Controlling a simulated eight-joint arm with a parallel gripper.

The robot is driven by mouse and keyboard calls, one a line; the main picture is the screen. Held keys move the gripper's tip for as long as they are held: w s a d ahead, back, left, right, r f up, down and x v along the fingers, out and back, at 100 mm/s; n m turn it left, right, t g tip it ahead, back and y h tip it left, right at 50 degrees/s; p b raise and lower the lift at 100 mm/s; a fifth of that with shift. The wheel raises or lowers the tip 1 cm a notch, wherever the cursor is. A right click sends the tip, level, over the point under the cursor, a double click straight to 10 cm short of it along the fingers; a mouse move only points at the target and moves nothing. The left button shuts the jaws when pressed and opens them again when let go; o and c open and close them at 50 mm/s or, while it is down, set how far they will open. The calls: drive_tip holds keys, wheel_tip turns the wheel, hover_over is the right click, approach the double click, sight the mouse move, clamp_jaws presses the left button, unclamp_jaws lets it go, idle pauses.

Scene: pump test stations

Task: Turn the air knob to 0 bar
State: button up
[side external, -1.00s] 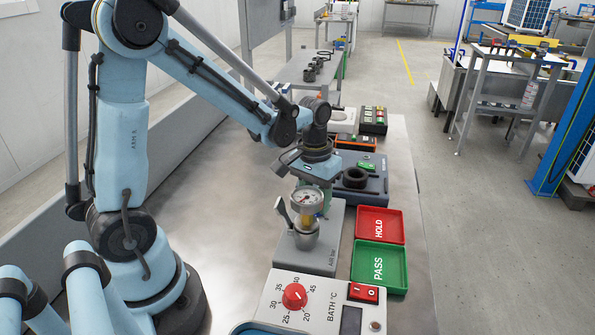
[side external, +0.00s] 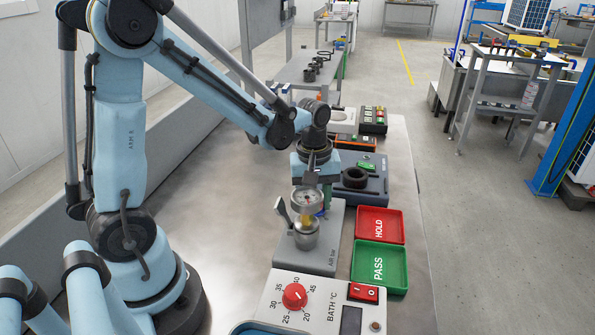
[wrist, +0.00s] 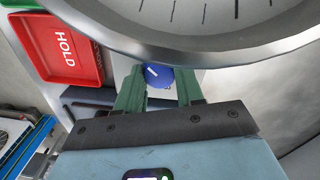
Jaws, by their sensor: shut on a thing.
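The blue air knob (wrist: 157,77) with a white mark is between my gripper's green fingers (wrist: 158,88) in the wrist view; my gripper is shut on it. In the side view my gripper (side external: 318,196) is down behind the pressure gauge (side external: 306,199), and the gauge hides most of the fingertips and knob. The gauge stands upright on the grey AIR bar station (side external: 318,262). Its face shows large and cut off at the top of the wrist view (wrist: 220,22). I cannot read its needle or the knob's scale.
A silver fitting (side external: 305,236) and a small lever (side external: 282,210) sit beside the gauge. The BATH panel with a red dial (side external: 294,296) is in front. A red HOLD tray (side external: 366,217) and a green PASS tray (side external: 367,259) lie right. The bench (side external: 220,205) is clear left.

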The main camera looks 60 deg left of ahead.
idle(0.3)
drive_tip(key=o, duration=1.1)
drive_tip(key=shift+c, duration=0.2)
drive_tip(key=shift+r, duration=0.1)
wheel_tip(320, 180, up, 12)
drive_tip(key=shift+s+a, duration=0.15)
drive_tip(key=shift+s, duration=0.1)
drive_tip(key=shift+w+f, duration=0.15)
drive_tip(key=shift+f, duration=2.9)
drive_tip(key=shift+w+f, duration=0.1)
drive_tip(key=shift+f, duration=2.95)
drive_tip(key=shift+r, duration=0.1)
